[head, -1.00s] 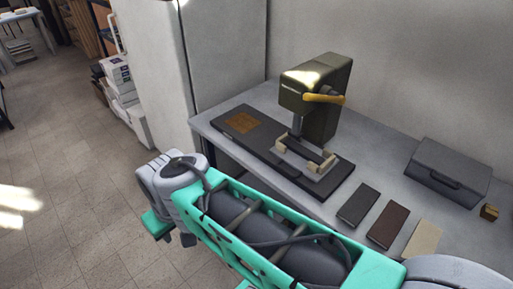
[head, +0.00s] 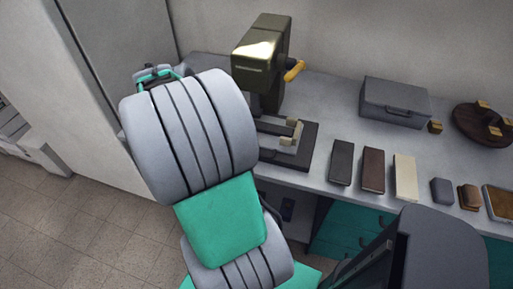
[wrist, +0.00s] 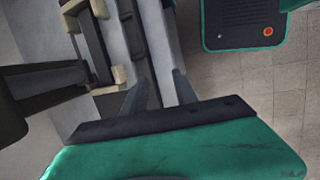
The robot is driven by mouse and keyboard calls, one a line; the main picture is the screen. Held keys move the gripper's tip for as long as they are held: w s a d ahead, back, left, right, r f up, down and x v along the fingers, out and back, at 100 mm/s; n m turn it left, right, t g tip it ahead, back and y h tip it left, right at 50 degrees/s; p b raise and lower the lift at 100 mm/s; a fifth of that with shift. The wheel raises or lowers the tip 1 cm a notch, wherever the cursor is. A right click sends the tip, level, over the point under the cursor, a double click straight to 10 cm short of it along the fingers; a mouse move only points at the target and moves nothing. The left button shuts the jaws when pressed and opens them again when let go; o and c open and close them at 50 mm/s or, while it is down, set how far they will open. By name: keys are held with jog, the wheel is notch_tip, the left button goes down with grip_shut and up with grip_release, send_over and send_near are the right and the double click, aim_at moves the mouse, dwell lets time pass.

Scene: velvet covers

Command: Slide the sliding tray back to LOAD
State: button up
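The sliding tray (head: 288,151) is a light plate with cream corner blocks. It sits on the black base under the olive press (head: 262,55) with a yellow lever (head: 294,71). In the wrist view the tray (wrist: 114,35) is at the upper left, with a dark handle (wrist: 131,28) along its side. My gripper (wrist: 160,76) has its two dark fingers apart, with nothing held between them. The fingers point toward the tray's handle side, and contact cannot be told. My arm hides the left part of the base in the head view, and no LOAD mark is readable.
Dark grey (head: 342,161), brown (head: 373,169) and cream (head: 404,177) slabs lie right of the press. A grey case (head: 394,101) and a round wooden stand (head: 484,124) are behind them. A tall grey cabinet (head: 120,40) stands at the left. Open floor lies in front.

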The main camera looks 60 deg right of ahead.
jog(key=shift+g, duration=0.9)
jog(key=s+d+f, duration=0.2)
jog(key=s, duration=0.1)
jog(key=s+d+f, duration=0.2)
jog(key=s+f, duration=0.1)
jog(key=s+d+f, duration=0.2)
jog(key=f, duration=0.1)
jog(key=shift+s+d+f, duration=0.1)
jog(key=shift+s+d, duration=0.2)
jog(key=shift+s, duration=0.1)
grip_shut()
